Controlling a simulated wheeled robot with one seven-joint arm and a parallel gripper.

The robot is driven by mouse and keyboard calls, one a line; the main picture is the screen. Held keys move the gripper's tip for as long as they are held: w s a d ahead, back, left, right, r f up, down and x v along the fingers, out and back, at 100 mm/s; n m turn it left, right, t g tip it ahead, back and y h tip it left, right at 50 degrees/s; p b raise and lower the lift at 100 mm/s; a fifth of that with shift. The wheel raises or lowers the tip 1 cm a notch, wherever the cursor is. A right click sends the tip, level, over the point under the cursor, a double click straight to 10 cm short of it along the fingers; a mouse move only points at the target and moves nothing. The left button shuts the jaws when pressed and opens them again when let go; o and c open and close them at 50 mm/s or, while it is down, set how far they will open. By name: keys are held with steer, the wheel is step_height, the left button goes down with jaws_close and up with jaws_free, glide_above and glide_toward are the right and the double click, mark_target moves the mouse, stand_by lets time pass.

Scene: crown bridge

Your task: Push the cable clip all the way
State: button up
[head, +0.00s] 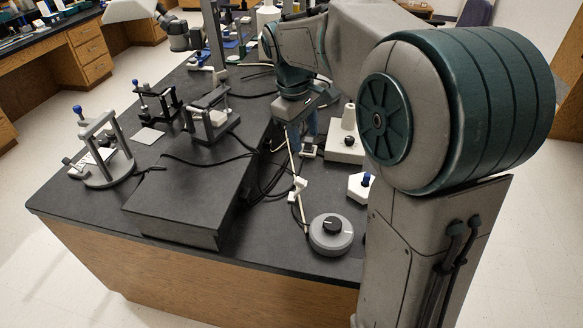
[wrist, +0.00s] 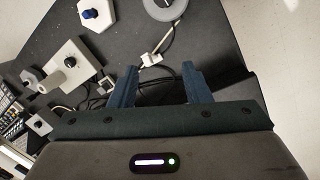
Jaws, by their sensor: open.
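A small white block on the pale cable, which looks like the cable clip (head: 298,187), lies on the black bench between the raised slab and the round grey unit. It also shows in the wrist view as a white piece on the cable (wrist: 151,59), just beyond my fingertips. I cannot tell how far it is pushed in. My gripper (wrist: 163,72) is open, with two dark blue fingers apart and nothing between them. In the head view my gripper (head: 305,125) is partly hidden by my own arm, farther back along the bench than the clip.
A raised black slab (head: 180,205) stands left of the clip. A round grey unit with a black knob (head: 331,238) is in front. A white block with a blue knob (head: 358,186) and a white box (head: 345,150) stand right. Black cables run along the slab.

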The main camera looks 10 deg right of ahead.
steer(key=w+a+f+n+g+b, duration=0.1)
steer(key=w+a+f+n+b, duration=0.15)
steer(key=w+f, duration=0.35)
steer(key=n+g+h+b, duration=0.1)
steer(key=n+h+b, duration=0.1)
steer(key=n, duration=0.1)
glide_toward(298, 179)
steer(key=x, duration=0.8)
steer(key=shift+d+f, duration=0.2)
steer(key=shift+f, duration=0.1)
jaws_close()
